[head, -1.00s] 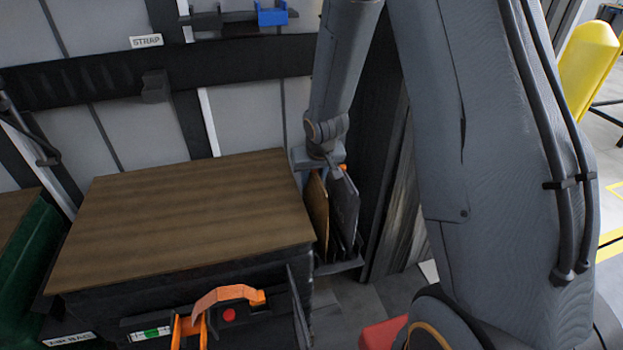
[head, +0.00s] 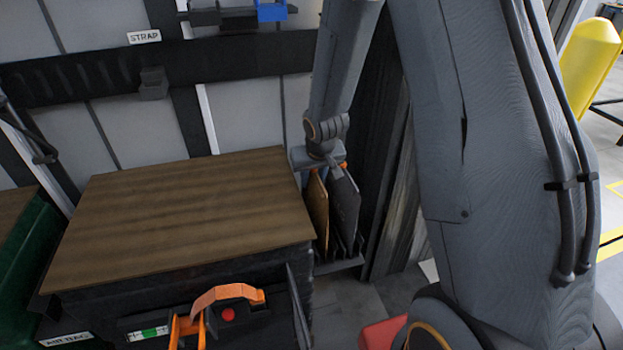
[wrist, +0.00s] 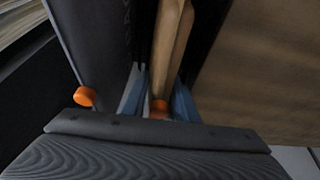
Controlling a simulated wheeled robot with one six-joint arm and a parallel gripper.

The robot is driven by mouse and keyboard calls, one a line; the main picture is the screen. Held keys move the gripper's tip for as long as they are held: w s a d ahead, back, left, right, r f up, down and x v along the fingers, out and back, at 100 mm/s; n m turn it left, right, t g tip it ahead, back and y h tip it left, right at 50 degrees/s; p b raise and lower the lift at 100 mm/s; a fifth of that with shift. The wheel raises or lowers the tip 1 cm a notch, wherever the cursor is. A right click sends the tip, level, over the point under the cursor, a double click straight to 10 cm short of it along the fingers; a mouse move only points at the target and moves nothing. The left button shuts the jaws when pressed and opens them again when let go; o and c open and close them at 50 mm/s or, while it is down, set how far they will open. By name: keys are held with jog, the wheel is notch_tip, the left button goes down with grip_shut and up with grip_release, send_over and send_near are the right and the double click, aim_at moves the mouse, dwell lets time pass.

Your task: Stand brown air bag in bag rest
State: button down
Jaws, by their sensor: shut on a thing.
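The brown air bag (head: 319,215) stands on edge beside the dark air bag (head: 345,208), in the bag rest (head: 342,266) at the right end of the crate. My gripper (head: 320,167) is at its top. In the wrist view my gripper (wrist: 158,100) is shut on the brown bag's orange valve (wrist: 158,109), and the brown bag (wrist: 170,45) runs away between the fingers. The dark bag (wrist: 95,40) with its own orange valve (wrist: 84,96) is close on the left. Whether the brown bag's lower edge touches the rest is hidden.
The wood-topped crate (head: 185,215) stands just left of the bags. An orange-handled tool (head: 225,300) is in front of it. A green bin (head: 30,250) is at far left. Upright boards (head: 402,225) stand right of the rest. A yellow post (head: 590,65) is at far right.

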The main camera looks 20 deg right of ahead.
aim_at(315, 174)
jog(key=shift+f, duration=0.1)
jog(key=c, duration=1.3)
grip_release()
jog(key=shift+c, duration=0.2)
jog(key=p+v, duration=0.4)
jog(key=v, duration=0.3)
jog(key=shift+s+a+r, duration=0.1)
jog(key=shift+r, duration=0.15)
jog(key=shift+s+r, duration=0.45)
jog(key=shift+s, duration=0.05)
jog(key=s+r+g, duration=0.2)
jog(key=s+r, duration=0.2)
jog(key=s, duration=0.7)
jog(key=s+r+g, duration=0.2)
jog(key=s+r, duration=0.2)
jog(key=s, duration=0.7)
jog(key=shift+s+r+g, duration=0.3)
jog(key=shift+r, duration=0.05)
